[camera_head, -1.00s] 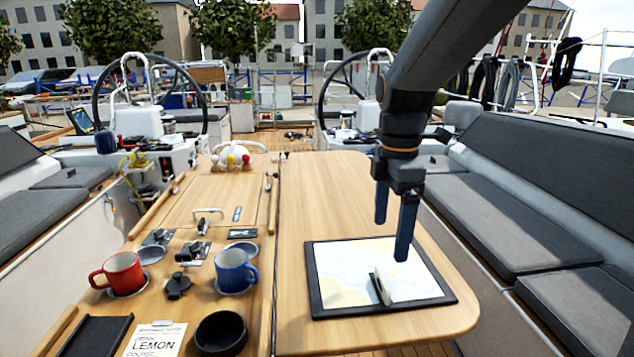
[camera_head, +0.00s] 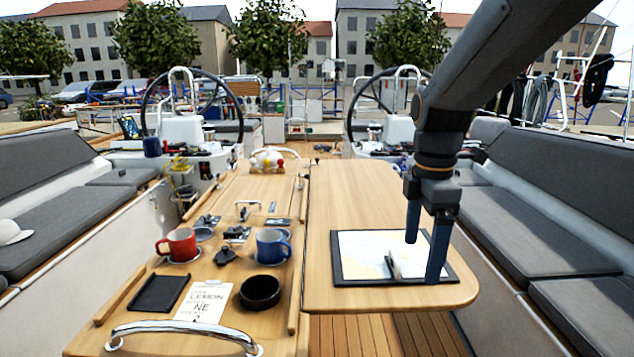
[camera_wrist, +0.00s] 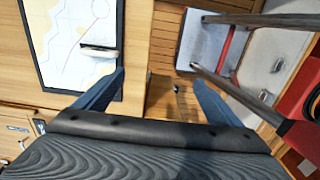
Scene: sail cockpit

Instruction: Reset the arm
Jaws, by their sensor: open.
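My gripper (camera_head: 425,250) hangs over the front right part of the wooden table (camera_head: 330,205), with its blue fingers apart and nothing between them. The chart board (camera_head: 356,262), a pale chart in a dark frame, lies on the table beneath and beside the fingers. In the wrist view the two fingers (camera_wrist: 157,92) are spread. The chart (camera_wrist: 65,35) and the pale object (camera_wrist: 100,51) lie to the left of them.
A red mug (camera_head: 180,244), a blue mug (camera_head: 271,246), a black bowl (camera_head: 260,291), a black tray (camera_head: 158,293) and a note (camera_head: 205,300) stand on the table's left part. A chrome handle (camera_head: 185,329) is in front. Grey benches (camera_head: 530,235) flank the table.

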